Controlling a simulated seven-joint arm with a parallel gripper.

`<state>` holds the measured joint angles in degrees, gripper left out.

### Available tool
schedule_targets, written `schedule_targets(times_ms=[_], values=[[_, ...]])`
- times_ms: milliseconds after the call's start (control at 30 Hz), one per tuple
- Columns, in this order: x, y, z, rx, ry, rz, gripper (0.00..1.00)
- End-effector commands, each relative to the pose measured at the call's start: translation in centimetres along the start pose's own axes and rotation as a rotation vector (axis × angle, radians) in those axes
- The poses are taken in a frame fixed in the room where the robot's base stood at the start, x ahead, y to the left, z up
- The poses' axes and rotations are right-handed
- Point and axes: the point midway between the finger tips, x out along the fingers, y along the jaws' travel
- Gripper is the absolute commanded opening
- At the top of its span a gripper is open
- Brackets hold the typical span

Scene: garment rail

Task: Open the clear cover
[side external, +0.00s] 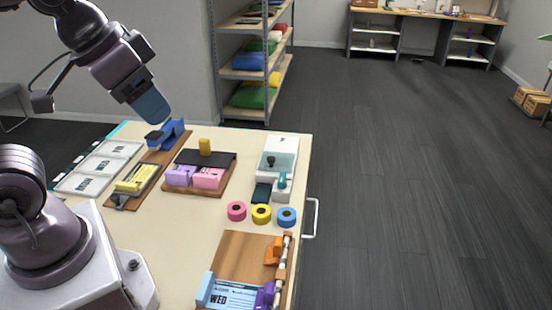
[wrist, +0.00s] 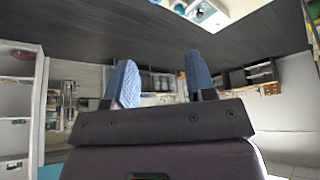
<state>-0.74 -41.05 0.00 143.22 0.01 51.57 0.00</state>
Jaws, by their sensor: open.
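A white box (side external: 284,142) stands at the back right of the table. A pale see-through panel (side external: 285,162), which looks like the clear cover, lies over its middle. A small dark knob (side external: 270,160) and a teal piece (side external: 282,181) show at the box; whether the knob belongs to the cover is too small to tell. My gripper (side external: 152,106) is raised above the table's back left, well left of the box and apart from everything. In the wrist view, the two blue fingers of my gripper (wrist: 160,80) stand apart with nothing between them.
A blue stapler-like tool (side external: 166,134) sits below my gripper. A wooden rail board (side external: 245,256) is in front.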

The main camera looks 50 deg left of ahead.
Motion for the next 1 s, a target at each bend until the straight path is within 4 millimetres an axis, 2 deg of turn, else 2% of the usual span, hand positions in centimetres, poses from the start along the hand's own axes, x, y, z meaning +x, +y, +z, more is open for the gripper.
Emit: schedule_targets(times_ms=[67,167,367,467,700,900,1000], values=[[1.3,-0.3,0.0,-0.014,-0.066,-0.006,0.5],[2.9,-0.9,-1.5,-0.04,-0.144,-0.015,0.5],[6.9,-2.8,-6.1,-0.081,-0.28,-0.026,0.5],[9.6,-4.0,-8.5,-0.091,-0.337,-0.028,0.5],[17.8,-7.4,-13.1,-0.1,-0.453,-0.022,0.5],[25.0,-10.3,-15.6,-0.081,-0.51,-0.01,0.5],[27.3,-11.3,-17.0,-0.057,-0.504,-0.005,0.5]])
